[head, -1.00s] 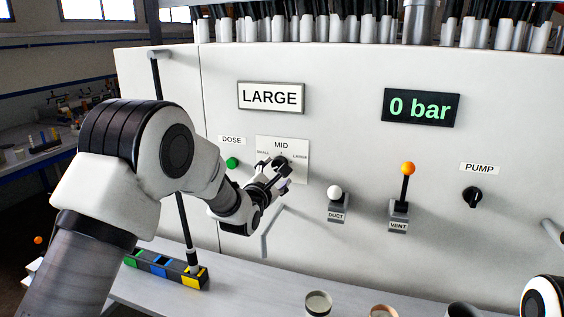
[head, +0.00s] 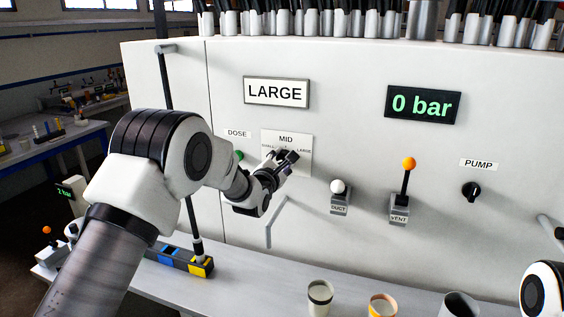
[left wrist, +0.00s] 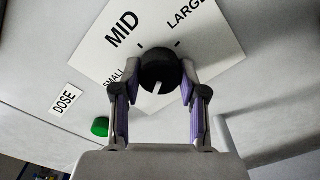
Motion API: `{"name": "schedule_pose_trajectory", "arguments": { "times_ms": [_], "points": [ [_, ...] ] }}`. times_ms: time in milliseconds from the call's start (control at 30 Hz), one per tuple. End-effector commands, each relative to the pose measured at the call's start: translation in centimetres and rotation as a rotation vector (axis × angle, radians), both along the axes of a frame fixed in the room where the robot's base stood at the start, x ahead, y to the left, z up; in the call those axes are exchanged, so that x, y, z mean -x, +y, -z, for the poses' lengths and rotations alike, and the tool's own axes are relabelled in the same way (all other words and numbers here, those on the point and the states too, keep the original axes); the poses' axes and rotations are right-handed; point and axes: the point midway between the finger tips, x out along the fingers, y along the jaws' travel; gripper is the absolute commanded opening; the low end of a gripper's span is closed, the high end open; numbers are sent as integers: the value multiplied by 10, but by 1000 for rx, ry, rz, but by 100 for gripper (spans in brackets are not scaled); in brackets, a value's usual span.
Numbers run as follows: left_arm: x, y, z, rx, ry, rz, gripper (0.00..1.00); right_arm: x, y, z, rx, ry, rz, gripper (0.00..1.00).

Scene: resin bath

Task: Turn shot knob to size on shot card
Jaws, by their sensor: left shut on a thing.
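The shot card (head: 276,92) on the white panel reads LARGE. Below it is the dial plate (head: 302,142), marked SMALL, MID and LARGE. The black shot knob (left wrist: 160,66) sits on this plate in the left wrist view; my gripper hides most of it in the head view. My left gripper (head: 288,158) is at the plate, its fingers (left wrist: 160,84) shut on opposite sides of the knob. My right gripper is out of view.
A green DOSE button (left wrist: 100,126) is close left of the plate. To the right are the DUCT lever (head: 338,188), the orange-topped VENT lever (head: 408,165) and the PUMP knob (head: 471,192). A display (head: 423,104) reads 0 bar. Cups (head: 320,297) stand on the bench below.

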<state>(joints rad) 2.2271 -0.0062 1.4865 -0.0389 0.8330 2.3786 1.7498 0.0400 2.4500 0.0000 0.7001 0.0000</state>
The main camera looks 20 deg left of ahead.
Motion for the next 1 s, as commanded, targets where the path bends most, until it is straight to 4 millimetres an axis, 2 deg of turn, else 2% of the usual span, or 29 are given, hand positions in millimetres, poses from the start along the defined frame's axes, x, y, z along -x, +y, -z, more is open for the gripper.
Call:
{"name": "schedule_pose_trajectory", "arguments": {
  "times_ms": [367,1000],
  "points": [
    [1,-1,7,-147,0,2,7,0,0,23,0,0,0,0],
    [1,-1,10,-730,-15,5,7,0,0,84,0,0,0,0]
  ]
}}
